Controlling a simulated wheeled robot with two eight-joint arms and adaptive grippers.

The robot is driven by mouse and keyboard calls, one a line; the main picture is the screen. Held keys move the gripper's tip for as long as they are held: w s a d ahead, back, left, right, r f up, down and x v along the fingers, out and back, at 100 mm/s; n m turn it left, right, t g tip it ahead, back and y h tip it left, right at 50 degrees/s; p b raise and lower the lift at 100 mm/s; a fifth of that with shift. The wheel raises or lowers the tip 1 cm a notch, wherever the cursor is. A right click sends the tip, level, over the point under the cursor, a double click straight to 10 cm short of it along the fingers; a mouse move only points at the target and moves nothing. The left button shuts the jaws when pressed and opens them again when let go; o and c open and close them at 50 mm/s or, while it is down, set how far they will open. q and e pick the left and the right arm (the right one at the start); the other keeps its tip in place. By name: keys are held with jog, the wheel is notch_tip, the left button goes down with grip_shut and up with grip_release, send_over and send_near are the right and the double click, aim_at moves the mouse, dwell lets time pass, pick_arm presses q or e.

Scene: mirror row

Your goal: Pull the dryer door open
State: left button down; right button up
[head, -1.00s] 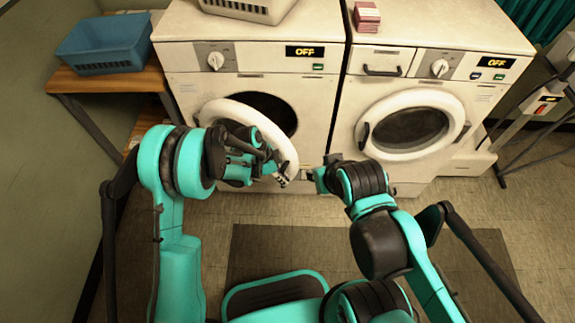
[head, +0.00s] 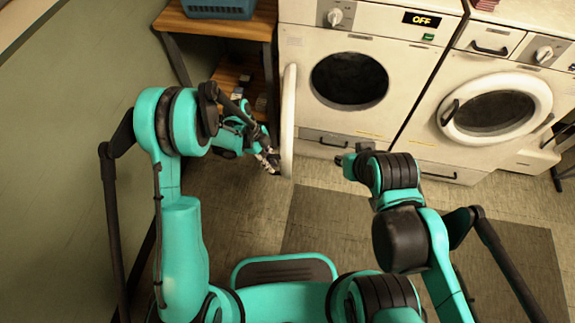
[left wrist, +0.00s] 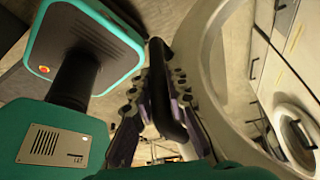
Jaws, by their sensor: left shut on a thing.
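The left machine's white round dryer door (head: 288,120) stands wide open, nearly edge-on in the head view, at the left of the dark round opening (head: 348,80). In the left wrist view the curved door rim (left wrist: 215,75) is on the right. My left gripper (head: 268,158) is at the door's outer side. It is shut on the dark door handle (left wrist: 165,90), which lies between the fingers in the left wrist view. My right gripper (head: 343,160) hangs in front of the machines, touching nothing I can see; its fingers are too small to judge.
The right machine's round door (head: 497,108) is closed. A wooden shelf (head: 225,25) with a blue basket (head: 218,8) stands left of the dryer, close to my left arm. A dark mat (head: 430,235) lies on the floor in front.

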pick_arm(q)
jog(key=w+a+m, duration=0.1)
jog(key=w+a, duration=0.5)
jog(key=a, duration=0.3)
jog(key=w+a+m+y, duration=0.1)
jog(key=w+a, duration=0.4)
jog(key=a, duration=0.5)
jog(key=shift+w+a+m+g, duration=0.25)
jog(key=shift+w+m+g, duration=0.15)
jog(key=shift+m, duration=0.2)
jog(key=c, duration=1.8)
grip_release()
jog(key=shift+o, duration=0.2)
jog(key=v, duration=1.2)
